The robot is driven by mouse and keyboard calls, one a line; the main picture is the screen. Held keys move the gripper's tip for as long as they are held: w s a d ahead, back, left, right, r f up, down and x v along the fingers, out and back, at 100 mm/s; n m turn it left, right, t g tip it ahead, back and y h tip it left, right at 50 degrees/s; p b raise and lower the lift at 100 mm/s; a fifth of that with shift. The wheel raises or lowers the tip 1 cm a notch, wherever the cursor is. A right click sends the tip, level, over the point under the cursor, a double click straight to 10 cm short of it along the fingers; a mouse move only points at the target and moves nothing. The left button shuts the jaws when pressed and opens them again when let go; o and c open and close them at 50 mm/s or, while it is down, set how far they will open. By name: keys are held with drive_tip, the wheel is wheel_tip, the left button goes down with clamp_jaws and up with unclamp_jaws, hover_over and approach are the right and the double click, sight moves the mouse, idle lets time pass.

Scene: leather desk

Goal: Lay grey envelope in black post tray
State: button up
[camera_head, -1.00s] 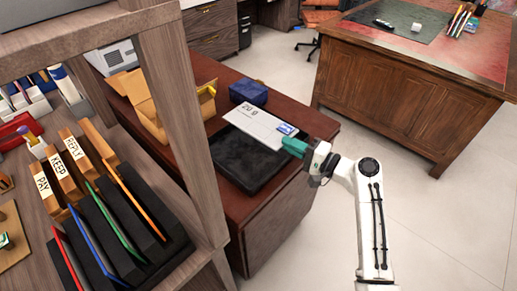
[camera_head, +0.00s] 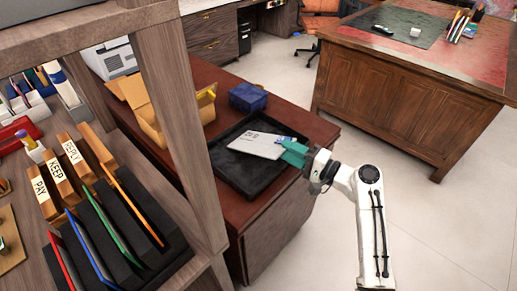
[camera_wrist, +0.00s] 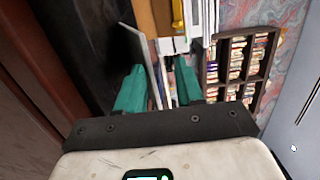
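The grey envelope (camera_head: 255,147), pale with dark lettering and a blue mark at its right end, lies over the black post tray (camera_head: 234,178), mostly within its rim. Whether it rests fully flat on the tray floor is hard to tell. My gripper (camera_head: 293,153), with green fingers, is at the envelope's right end, above the tray's right side. In the wrist view my gripper (camera_wrist: 160,78) has its fingers apart. The envelope (camera_wrist: 142,58) shows nearly edge-on there, close to the left finger, with a gap to the right finger.
The tray sits on a dark red-brown desk (camera_head: 262,208). A blue box (camera_head: 248,97) stands behind it, and an open cardboard box (camera_head: 150,112) is at the back left. A wooden shelf post (camera_head: 180,120) rises left of the tray. Clear floor lies to the right.

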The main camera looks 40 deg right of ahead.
drive_tip(key=s+d+b, duration=0.1)
drive_tip(key=s, duration=0.9)
drive_tip(key=shift+s+d, duration=0.3)
drive_tip(key=a+f+n+g+y, duration=0.3)
drive_tip(key=a+f+n+g, duration=0.7)
drive_tip(key=a, duration=0.5)
drive_tip(key=s+a+f+n+g+h, duration=0.1)
drive_tip(key=s+a+n+g+h, duration=0.1)
drive_tip(key=s, duration=0.3)
drive_tip(key=s+a+f+n+g+h, duration=0.2)
drive_tip(key=s+n+g+h, duration=0.1)
drive_tip(key=s, duration=0.3)
drive_tip(key=shift+s+f+n+g+h, duration=0.25)
drive_tip(key=shift+n+g+h, duration=0.2)
drive_tip(key=shift+g, duration=0.45)
